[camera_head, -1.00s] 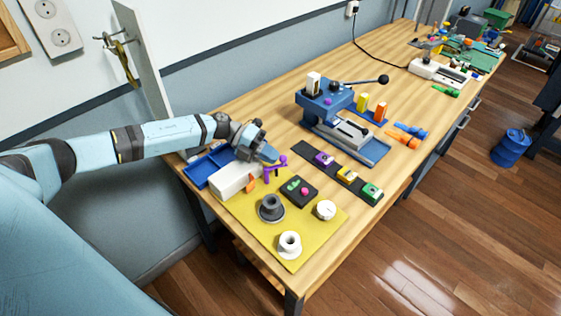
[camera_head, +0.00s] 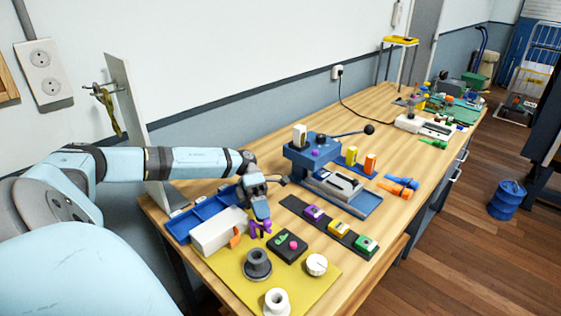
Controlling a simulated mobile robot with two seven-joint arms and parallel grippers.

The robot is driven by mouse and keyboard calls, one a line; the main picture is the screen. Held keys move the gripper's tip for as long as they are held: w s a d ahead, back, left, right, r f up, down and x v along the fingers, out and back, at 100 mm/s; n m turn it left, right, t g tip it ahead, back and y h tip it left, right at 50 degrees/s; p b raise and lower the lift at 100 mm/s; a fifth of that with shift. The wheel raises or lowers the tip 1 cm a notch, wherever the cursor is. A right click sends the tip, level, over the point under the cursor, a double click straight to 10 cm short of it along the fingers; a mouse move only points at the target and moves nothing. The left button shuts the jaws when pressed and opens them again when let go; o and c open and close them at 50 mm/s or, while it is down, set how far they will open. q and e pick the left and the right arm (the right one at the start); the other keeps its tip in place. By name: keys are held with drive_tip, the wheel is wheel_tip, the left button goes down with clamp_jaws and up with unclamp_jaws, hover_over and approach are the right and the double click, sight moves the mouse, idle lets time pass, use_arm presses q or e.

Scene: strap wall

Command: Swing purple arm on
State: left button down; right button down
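The purple arm (camera_head: 262,229) is a small purple piece beside the right end of a white box (camera_head: 215,232) on the yellow mat (camera_head: 232,270). An orange lever (camera_head: 235,238) sits on the front of the same box. My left gripper (camera_head: 261,213) points down right at the purple arm and hides its upper part. I cannot tell whether the fingers touch it or how far they are open. My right gripper is not in view.
A blue tray (camera_head: 187,227) lies behind the white box. A black panel with a pink button (camera_head: 292,245), a dark knob (camera_head: 257,265), a white dial (camera_head: 317,264) and a white spool (camera_head: 277,301) crowd the mat. A blue press (camera_head: 312,155) stands to the right.

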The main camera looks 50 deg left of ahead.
use_arm(q)
drive_tip(key=shift+s+d, duration=0.1)
drive_tip(key=shift+s, duration=0.15)
drive_tip(key=shift+s+a, duration=0.5)
idle(0.4)
wheel_tip(320, 180, up, 20)
idle(0.4)
idle(0.6)
